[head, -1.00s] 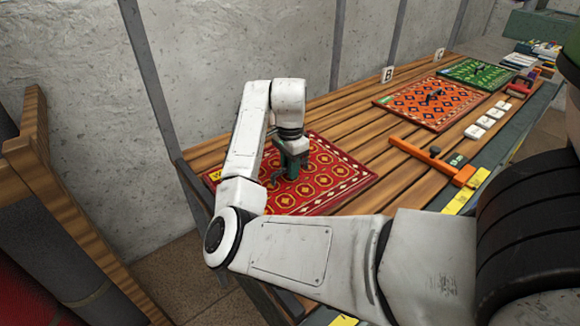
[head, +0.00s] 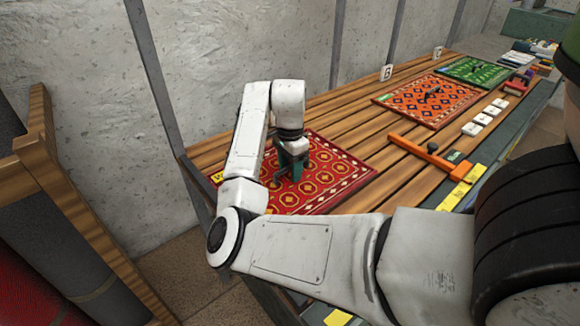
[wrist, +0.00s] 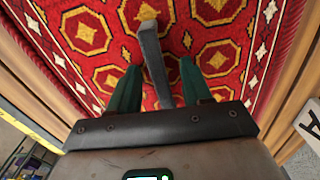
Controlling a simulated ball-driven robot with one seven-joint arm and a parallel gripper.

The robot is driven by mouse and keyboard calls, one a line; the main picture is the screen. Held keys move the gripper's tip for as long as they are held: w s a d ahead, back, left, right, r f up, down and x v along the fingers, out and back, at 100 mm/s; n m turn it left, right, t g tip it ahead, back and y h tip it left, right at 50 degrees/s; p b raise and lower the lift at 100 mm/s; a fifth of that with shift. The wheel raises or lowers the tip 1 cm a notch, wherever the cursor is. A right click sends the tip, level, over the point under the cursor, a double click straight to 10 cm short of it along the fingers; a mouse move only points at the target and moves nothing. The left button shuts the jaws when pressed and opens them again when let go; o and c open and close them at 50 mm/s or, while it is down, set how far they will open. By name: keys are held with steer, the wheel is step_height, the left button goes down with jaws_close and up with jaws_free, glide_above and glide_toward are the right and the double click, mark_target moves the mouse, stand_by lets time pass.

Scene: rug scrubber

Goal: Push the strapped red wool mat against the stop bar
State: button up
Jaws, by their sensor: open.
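The red wool mat (head: 335,165) with gold octagons lies flat on the slatted table's near left part. It fills most of the wrist view (wrist: 225,70). My gripper (head: 292,176) points down over the mat's middle. In the wrist view its two teal fingers (wrist: 160,68) are apart, with a grey strap (wrist: 150,45) standing up between them. I cannot tell whether the fingers touch the strap. The orange stop bar (head: 415,150) lies across the slats to the right of the mat, with bare wood between them. My arm hides the mat's near left part.
An orange patterned mat (head: 440,95) and a green mat (head: 475,72) lie farther along the table. White tiles (head: 483,119) line the right edge. A wall runs behind the table; a wooden rack (head: 60,190) stands at left.

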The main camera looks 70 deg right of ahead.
steer(key=shift+d+r, duration=0.1)
steer(key=shift+r, duration=0.1)
step_height(320, 180, up, 10)
steer(key=shift+r+p, duration=0.2)
steer(key=shift+p, duration=0.55)
